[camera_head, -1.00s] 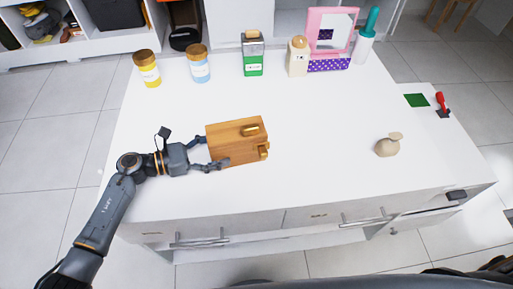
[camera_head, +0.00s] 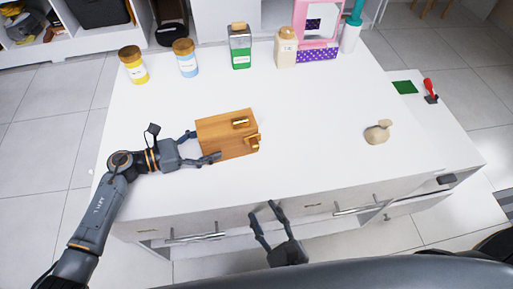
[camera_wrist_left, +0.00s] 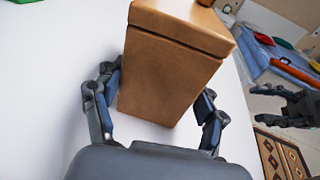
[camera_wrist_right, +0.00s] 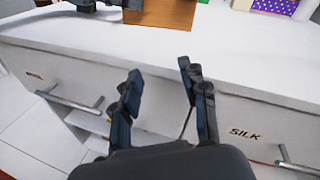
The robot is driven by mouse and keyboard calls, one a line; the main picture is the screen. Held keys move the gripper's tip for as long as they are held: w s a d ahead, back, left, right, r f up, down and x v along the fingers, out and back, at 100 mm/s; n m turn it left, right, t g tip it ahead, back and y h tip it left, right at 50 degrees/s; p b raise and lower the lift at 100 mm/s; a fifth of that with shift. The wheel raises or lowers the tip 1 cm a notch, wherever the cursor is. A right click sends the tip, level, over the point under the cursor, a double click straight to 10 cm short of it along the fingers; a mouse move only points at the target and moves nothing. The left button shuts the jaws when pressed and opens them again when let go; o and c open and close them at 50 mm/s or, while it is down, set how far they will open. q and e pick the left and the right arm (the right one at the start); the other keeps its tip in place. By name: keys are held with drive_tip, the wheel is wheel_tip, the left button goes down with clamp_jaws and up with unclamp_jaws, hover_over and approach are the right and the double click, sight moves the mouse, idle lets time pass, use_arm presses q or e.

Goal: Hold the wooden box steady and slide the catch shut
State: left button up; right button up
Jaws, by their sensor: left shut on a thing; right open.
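The wooden box (camera_head: 225,135) stands on the white table, with brass-coloured catch parts (camera_head: 252,141) on its right end and a brass piece (camera_head: 240,122) on top. My left gripper (camera_head: 203,147) is shut on the box's left end, one finger on each side; the left wrist view shows its fingers (camera_wrist_left: 158,108) around the box (camera_wrist_left: 170,75). My right gripper (camera_head: 262,212) is open and empty in front of the table's front edge, below and right of the box. In the right wrist view its fingers (camera_wrist_right: 158,85) are spread, with the box (camera_wrist_right: 160,14) beyond.
Jars (camera_head: 132,66), bottles (camera_head: 239,46) and a pink mirror stand (camera_head: 318,54) line the table's back. A beige pouch (camera_head: 377,133) lies to the right. Drawer handles (camera_head: 198,237) stick out in front. The tabletop (camera_head: 305,120) right of the box is clear.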

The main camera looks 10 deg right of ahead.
sight(256, 149)
drive_tip(key=w+d+r+m+t+h, duration=0.2)
drive_tip(key=w+r+m, duration=0.1)
drive_tip(key=r+m, duration=0.35)
drive_tip(key=shift+n, duration=0.35)
drive_tip(key=w, duration=0.4)
drive_tip(key=w+a, duration=0.1)
drive_tip(key=w, duration=0.7)
drive_tip(key=shift+a+r, duration=0.2)
drive_tip(key=shift+a, duration=0.2)
clamp_jaws()
